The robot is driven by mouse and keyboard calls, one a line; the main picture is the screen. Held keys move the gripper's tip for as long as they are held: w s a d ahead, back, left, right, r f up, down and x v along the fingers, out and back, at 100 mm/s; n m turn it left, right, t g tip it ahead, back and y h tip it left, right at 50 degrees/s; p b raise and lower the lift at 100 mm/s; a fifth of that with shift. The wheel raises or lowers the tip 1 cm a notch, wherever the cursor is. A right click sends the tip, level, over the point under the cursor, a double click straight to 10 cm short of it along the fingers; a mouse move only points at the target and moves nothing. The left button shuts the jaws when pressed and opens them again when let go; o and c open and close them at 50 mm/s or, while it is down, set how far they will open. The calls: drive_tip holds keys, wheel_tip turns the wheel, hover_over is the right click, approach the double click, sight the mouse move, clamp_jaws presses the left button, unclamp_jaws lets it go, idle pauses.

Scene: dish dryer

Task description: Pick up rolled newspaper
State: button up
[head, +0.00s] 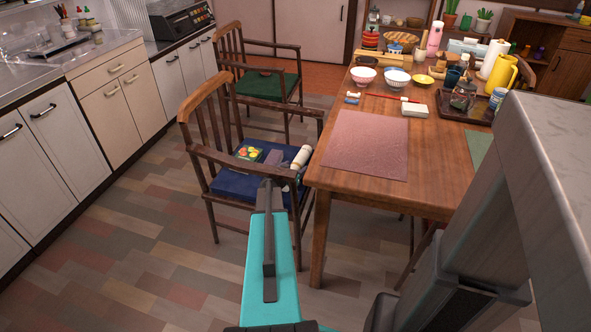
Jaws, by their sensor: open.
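A pale rolled item, which looks like the rolled newspaper (301,157), lies at the right side of the blue seat cushion (228,187) of the nearer wooden chair, close to the table edge. My dark gripper (281,172) is over the same cushion, just left of and in front of the roll. It is open. The fingertips are small and partly hidden by my arm, and I cannot tell whether they touch the roll. The roll's lower end is partly covered by the gripper.
A flat item with a fruit picture (248,153) lies on the cushion. The chair's armrests (308,132) flank the seat. The wooden table (330,178) stands close on the right, crowded with dishes at its far end. Open floor (150,240) lies left, before the cabinets (62,140).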

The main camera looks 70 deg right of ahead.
drive_tip(key=c, duration=1.2)
drive_tip(key=shift+w+r+b, duration=0.1)
drive_tip(key=shift+r+b, duration=0.15)
drive_tip(key=shift+b, duration=0.4)
drive_tip(key=shift+c, duration=0.2)
